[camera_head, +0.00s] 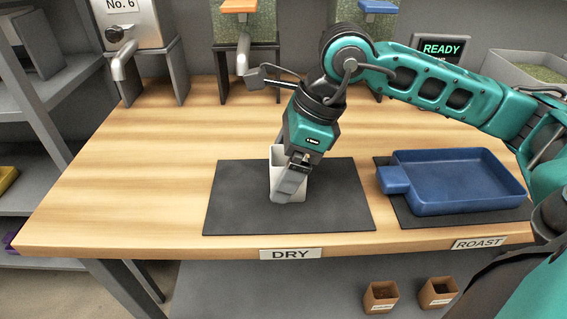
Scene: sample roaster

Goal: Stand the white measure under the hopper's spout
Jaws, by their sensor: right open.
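The white measure (276,163), a tall cup, stands upright on the dark DRY mat (232,196). My right gripper (291,184) is open and points down at the measure's right side, covering part of it. Whether its fingers touch the measure, or straddle its wall, I cannot tell. A pale hopper marked No. 6 (148,27) stands on dark legs at the back left, with a bent metal spout (118,68). The table top under that spout is bare. My left gripper is out of view.
A blue tray (460,175) with a handle lies on the ROAST mat at right. Two more stands, with an orange tab (239,6) and a blue tab (377,6), line the back. The wooden table (130,170) is clear at left. Grey shelves (30,110) stand beyond its left edge.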

